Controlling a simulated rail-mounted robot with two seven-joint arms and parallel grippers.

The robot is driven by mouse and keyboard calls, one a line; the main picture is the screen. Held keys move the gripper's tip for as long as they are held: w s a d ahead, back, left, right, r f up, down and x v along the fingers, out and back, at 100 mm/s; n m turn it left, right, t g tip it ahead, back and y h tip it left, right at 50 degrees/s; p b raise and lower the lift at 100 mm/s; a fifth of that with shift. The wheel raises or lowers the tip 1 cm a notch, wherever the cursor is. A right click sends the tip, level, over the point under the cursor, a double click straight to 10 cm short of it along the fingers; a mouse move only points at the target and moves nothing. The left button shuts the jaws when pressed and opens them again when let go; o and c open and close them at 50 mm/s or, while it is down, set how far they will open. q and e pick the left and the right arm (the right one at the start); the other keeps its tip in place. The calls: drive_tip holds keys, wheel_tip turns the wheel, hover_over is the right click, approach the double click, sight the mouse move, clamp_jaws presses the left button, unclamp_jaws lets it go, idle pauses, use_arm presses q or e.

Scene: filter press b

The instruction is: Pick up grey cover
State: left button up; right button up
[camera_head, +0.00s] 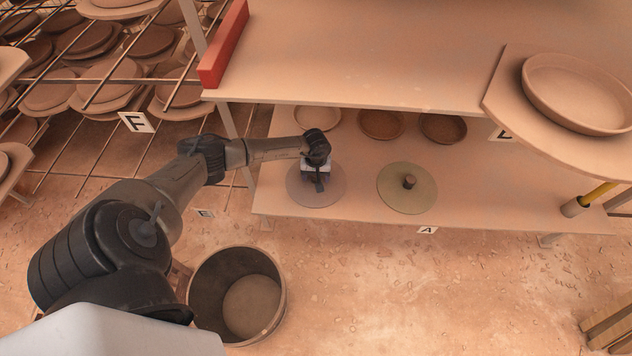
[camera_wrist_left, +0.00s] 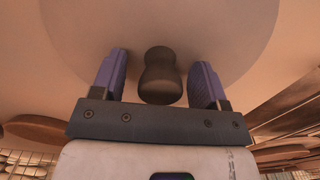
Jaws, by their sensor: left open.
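The grey cover (camera_head: 335,193) is a flat round disc on the lower shelf, partly hidden under my left gripper. My left gripper (camera_head: 318,183) is over its middle. In the left wrist view, the dark knob (camera_wrist_left: 160,75) of the grey cover stands between the two purple fingers of my left gripper (camera_wrist_left: 160,66). The fingers are open, with a gap visible on each side of the knob. The pale disc of the cover (camera_wrist_left: 160,25) spreads out beyond the knob. My right gripper is not in view.
A greenish cover (camera_head: 407,198) with a brown knob lies to the right on the same lower shelf (camera_head: 500,212). Several round dishes (camera_head: 381,123) stand behind. The upper shelf (camera_head: 350,60) overhangs at the back. A bucket (camera_head: 237,290) stands on the floor in front.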

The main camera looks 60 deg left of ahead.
use_arm(q)
drive_tip(key=shift+f, duration=0.2)
drive_tip(key=shift+c, duration=0.5)
drive_tip(key=c, duration=1)
